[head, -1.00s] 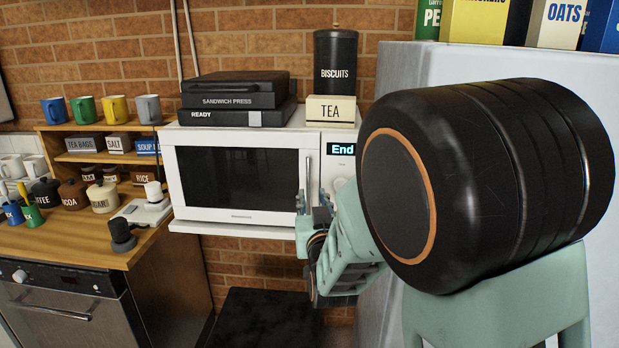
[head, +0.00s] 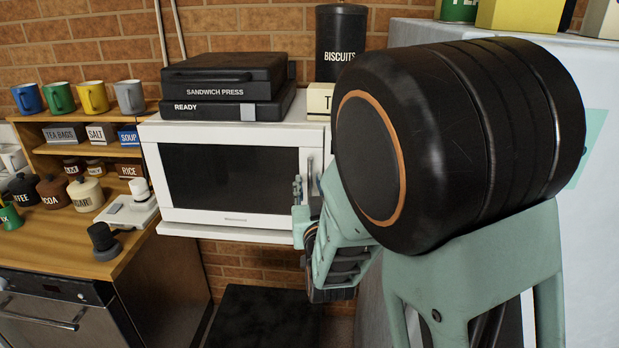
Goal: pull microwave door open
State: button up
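The white microwave (head: 148,135) stands on a white shelf against the brick wall. Its door (head: 230,178) has a dark window and looks shut. The upright handle (head: 309,168) is at the door's right edge, and its lower part is hidden behind my gripper. My gripper (head: 298,192) is in front of the lower handle, its fingers pointing up toward the door. I cannot tell whether it touches the handle or whether the fingers are closed. The microwave's control panel is mostly hidden behind my arm.
A wooden counter (head: 75,240) with jars and mugs is at left. A pale cabinet (head: 595,215) stands close at right.

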dwell(0.3)
grip_shut()
dwell(0.5)
